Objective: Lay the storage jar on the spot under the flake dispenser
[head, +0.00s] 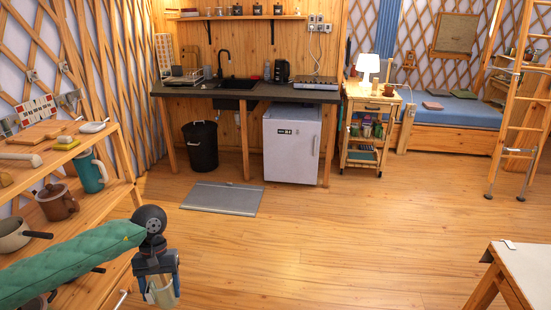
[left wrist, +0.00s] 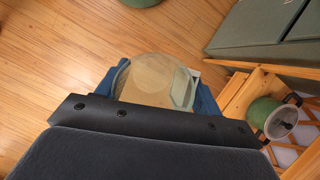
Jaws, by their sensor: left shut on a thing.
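The storage jar (head: 162,292), clear with tan contents, is held between the fingers of my left gripper (head: 161,286) at the lower left of the head view. The gripper points down and is shut on the jar, above the wooden floor. In the left wrist view the jar (left wrist: 150,80) shows as a round translucent shape between the blue finger pads; the dark gripper body hides its near part. I cannot make out the flake dispenser or the spot under it in these frames. My right gripper is not in view.
A wooden shelf unit (head: 80,224) with mugs and pots stands close on the left. A dark counter (head: 240,91) with a sink and a small white fridge (head: 292,143) is at the back. A pale table (head: 525,268) is at lower right. The middle floor is clear.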

